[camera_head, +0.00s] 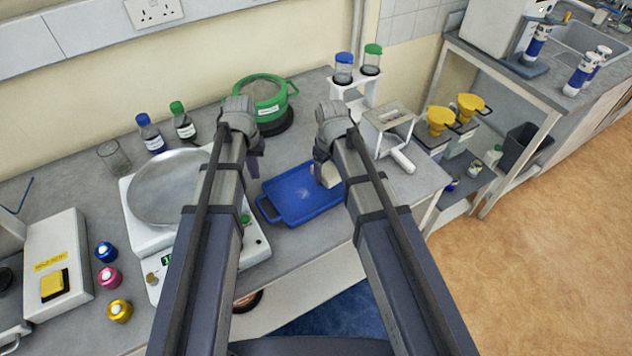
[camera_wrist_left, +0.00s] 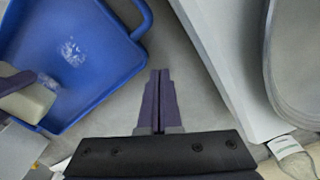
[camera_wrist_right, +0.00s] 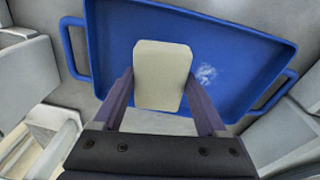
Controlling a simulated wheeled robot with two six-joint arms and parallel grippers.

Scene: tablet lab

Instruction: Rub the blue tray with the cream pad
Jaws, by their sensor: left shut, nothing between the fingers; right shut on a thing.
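The blue tray (camera_head: 293,207) lies on the grey bench between my two arms, with a whitish smudge on its floor. The smudge also shows on the tray in the left wrist view (camera_wrist_left: 100,62) and the right wrist view (camera_wrist_right: 115,35). My right gripper (camera_wrist_right: 160,85) is shut on the cream pad (camera_wrist_right: 161,72) and holds it over or on the tray; I cannot tell whether the pad touches it. In the head view the pad (camera_head: 326,176) is partly hidden by my right arm. My left gripper (camera_wrist_left: 158,78) is shut and empty, between the tray and the balance.
A balance (camera_head: 150,225) with a round pan stands left of the tray. A grey-white device (camera_head: 388,130) stands right of the tray.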

